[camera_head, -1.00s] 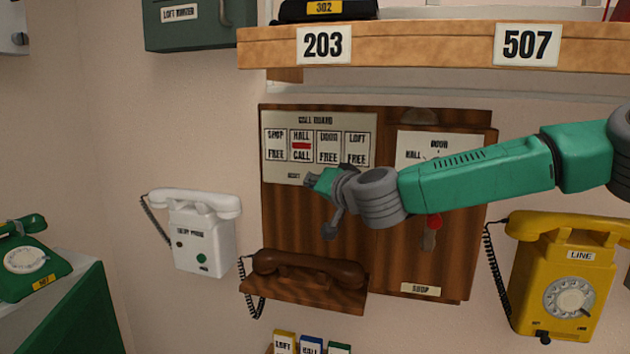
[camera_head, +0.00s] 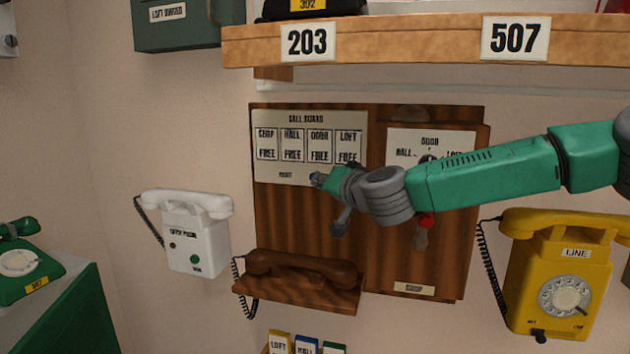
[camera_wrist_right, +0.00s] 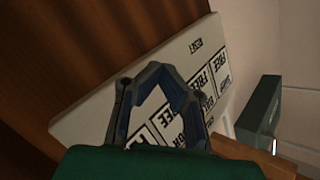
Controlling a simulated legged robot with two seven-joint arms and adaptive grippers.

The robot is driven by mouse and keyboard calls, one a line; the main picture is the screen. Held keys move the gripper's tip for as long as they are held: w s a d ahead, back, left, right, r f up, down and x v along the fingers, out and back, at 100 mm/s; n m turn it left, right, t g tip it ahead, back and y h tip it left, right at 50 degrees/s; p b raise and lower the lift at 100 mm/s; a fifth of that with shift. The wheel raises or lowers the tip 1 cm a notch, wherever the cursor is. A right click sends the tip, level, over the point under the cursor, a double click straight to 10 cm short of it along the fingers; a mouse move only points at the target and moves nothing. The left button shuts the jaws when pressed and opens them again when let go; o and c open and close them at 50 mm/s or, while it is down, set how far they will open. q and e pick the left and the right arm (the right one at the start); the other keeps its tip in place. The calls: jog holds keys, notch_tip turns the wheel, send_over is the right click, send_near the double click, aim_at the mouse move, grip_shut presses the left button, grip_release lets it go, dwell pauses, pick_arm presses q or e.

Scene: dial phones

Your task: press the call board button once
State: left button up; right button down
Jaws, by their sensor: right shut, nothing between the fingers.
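The call board (camera_head: 308,119) is a pale plate on a dark wooden wall panel, with windows marked SHOP, HALL, DOOR and LOFT. All of them read FREE. The RESET label (camera_head: 286,174) is at the plate's lower edge. My right gripper (camera_head: 316,179) is shut and empty, its tips at the plate's lower edge just right of that label. The button itself is hidden, and I cannot tell whether the tips touch it. In the right wrist view the shut fingers (camera_wrist_right: 153,72) overlap the plate (camera_wrist_right: 90,120). My left gripper is out of view.
A brown handset (camera_head: 300,264) rests on a ledge below the board. A DOOR selector plate (camera_head: 430,140) is partly behind my right arm. A white entry phone (camera_head: 195,240) hangs left, a yellow phone (camera_head: 560,270) right. A wooden shelf (camera_head: 400,42) juts out above.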

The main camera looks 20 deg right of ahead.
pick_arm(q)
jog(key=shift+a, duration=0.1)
pick_arm(e)
jog(key=shift+w+r, duration=0.1)
jog(key=shift+r, duration=0.05)
jog(key=shift+w+d+r, duration=0.1)
dwell(0.5)
jog(key=shift+s+a+r, duration=0.1)
jog(key=shift+s+a, duration=0.2)
jog(key=shift+a, duration=0.25)
jog(key=shift+s+a, duration=0.25)
jog(key=shift+a, duration=0.3)
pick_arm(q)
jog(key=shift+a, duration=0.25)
pick_arm(e)
jog(key=s+a, duration=0.3)
jog(key=s, duration=0.1)
jog(key=shift+a, duration=0.4)
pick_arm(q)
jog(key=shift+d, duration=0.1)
pick_arm(e)
jog(key=shift+d, duration=0.15)
